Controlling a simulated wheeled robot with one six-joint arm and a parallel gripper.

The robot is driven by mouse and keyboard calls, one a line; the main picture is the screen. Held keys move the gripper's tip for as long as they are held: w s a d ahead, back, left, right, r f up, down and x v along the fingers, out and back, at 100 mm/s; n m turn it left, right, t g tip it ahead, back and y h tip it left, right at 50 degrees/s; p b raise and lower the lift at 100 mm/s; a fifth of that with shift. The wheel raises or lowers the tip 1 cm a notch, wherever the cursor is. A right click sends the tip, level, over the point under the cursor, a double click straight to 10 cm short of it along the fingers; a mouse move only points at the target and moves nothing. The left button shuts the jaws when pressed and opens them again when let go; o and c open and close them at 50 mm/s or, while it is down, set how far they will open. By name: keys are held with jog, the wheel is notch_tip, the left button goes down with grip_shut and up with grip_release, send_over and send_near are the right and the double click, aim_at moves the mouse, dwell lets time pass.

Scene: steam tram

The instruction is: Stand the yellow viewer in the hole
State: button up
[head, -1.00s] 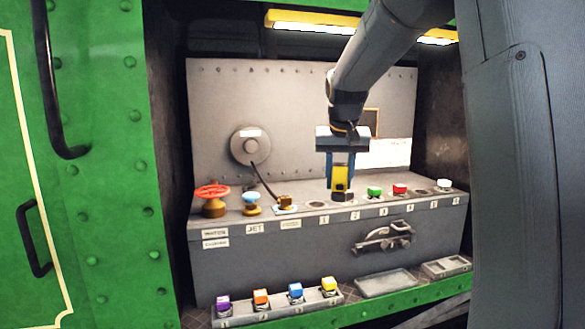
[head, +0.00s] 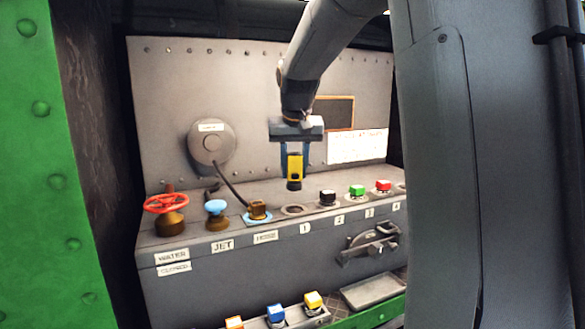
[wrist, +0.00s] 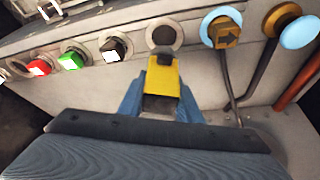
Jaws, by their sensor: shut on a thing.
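The yellow viewer (head: 294,167) hangs upright in my gripper (head: 294,158), its dark end pointing down. My gripper is shut on its sides. An empty round hole (head: 293,209) with a pale rim, above the label 1, lies in the console top just under the viewer. In the head view the viewer's lower end is apart from the hole, a little above it. In the wrist view my gripper (wrist: 160,100) holds the viewer (wrist: 161,78), and its dark end overlaps the lower edge of the hole (wrist: 162,36).
A black-topped plug (head: 327,197), a green one (head: 357,190) and a red one (head: 383,186) stand right of the hole. The brass hose fitting (head: 258,210), blue knob (head: 216,209) and red wheel (head: 166,203) stand left. Coloured plugs sit in a lower tray (head: 277,322).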

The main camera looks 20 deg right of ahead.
aim_at(294, 186)
jog(key=shift+f+b, duration=2.15)
jog(key=shift+f, duration=1.05)
jog(key=o, duration=1.3)
jog(key=shift+o, duration=0.6)
jog(key=o, duration=0.6)
jog(key=shift+c, duration=0.2)
jog(key=shift+r, duration=0.2)
jog(key=shift+r+p, duration=0.35)
jog(key=shift+p, duration=0.15)
